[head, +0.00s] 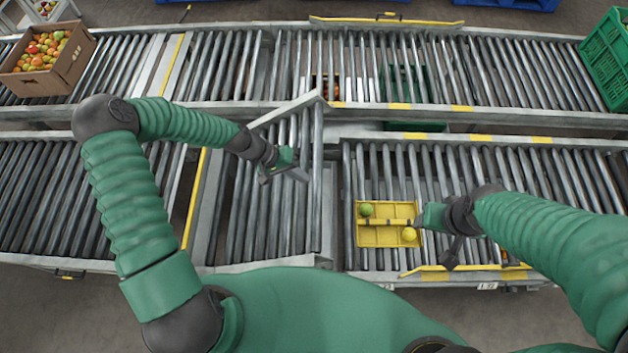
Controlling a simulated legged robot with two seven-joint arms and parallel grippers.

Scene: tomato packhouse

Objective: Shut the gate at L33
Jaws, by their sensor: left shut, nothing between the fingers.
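A roller section (318,215) in the near conveyor line has its far end raised above the neighbouring rollers, with its end rail standing clear; it looks like a lift gate. I cannot read an L33 label on it. My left gripper (296,174) is shut and empty, over the rollers near the raised far end. Whether it touches them I cannot tell. My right gripper (420,220) is at the right edge of a yellow tray (382,239) on the rollers to the right. Its fingers are too small to read.
The tray holds a green tomato (366,209) and a yellow one (409,234). A far conveyor (400,60) runs parallel behind. A cardboard box (68,68) of tomatoes stands far left, a green crate (608,60) far right. A small label (487,286) on the near edge is hard to read.

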